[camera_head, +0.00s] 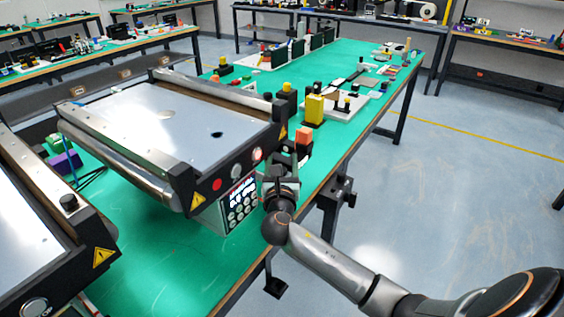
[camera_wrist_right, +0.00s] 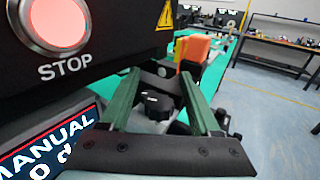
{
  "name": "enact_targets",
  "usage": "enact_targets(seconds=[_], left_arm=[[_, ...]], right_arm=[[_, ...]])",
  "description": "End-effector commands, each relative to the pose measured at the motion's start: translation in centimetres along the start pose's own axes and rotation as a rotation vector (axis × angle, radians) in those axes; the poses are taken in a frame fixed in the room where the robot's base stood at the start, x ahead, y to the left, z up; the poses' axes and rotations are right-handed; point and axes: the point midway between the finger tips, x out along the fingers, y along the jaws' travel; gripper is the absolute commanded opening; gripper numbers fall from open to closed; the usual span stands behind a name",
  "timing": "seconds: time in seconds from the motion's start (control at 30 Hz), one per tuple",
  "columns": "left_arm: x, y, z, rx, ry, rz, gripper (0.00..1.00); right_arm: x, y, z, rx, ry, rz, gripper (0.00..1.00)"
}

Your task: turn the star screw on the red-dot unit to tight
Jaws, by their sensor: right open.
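The red-dot unit is the silver-topped mini conveyor (camera_head: 165,115) in the middle of the head view, with a red dot (camera_head: 217,184) on its dark end plate. A black star screw (camera_wrist_right: 152,104) shows in the right wrist view, below and right of the unit's lit STOP button (camera_wrist_right: 58,25). My right gripper (camera_head: 285,162) is at the unit's right corner. In the wrist view its green fingers (camera_wrist_right: 160,76) are apart, with the star screw visible between them. I cannot tell whether they touch it. In the head view the screw is hidden by the gripper. My left gripper is not in view.
A display panel with keys (camera_head: 238,203) hangs under the unit, close left of my right gripper. An orange block (camera_head: 303,135) and a yellow block (camera_head: 314,110) stand just beyond it. Another conveyor (camera_head: 40,245) is at the left. The floor to the right is clear.

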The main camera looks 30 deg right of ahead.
Motion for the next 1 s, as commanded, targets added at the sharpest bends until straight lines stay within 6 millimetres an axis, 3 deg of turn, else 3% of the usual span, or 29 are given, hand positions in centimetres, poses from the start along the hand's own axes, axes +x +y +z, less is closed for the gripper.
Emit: enact_targets(seconds=[0.07, 0.57, 1.0], left_arm=[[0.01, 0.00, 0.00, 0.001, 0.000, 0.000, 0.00], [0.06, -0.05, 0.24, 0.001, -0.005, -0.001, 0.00], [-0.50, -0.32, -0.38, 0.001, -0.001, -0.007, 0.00]], right_arm=[[-0.02, 0.00, 0.00, 0.000, 0.000, 0.000, 0.56], [-0.06, 0.00, -0.02, 0.000, 0.000, 0.000, 0.00], [-0.03, -0.18, 0.14, 0.002, 0.004, -0.093, 0.00]])
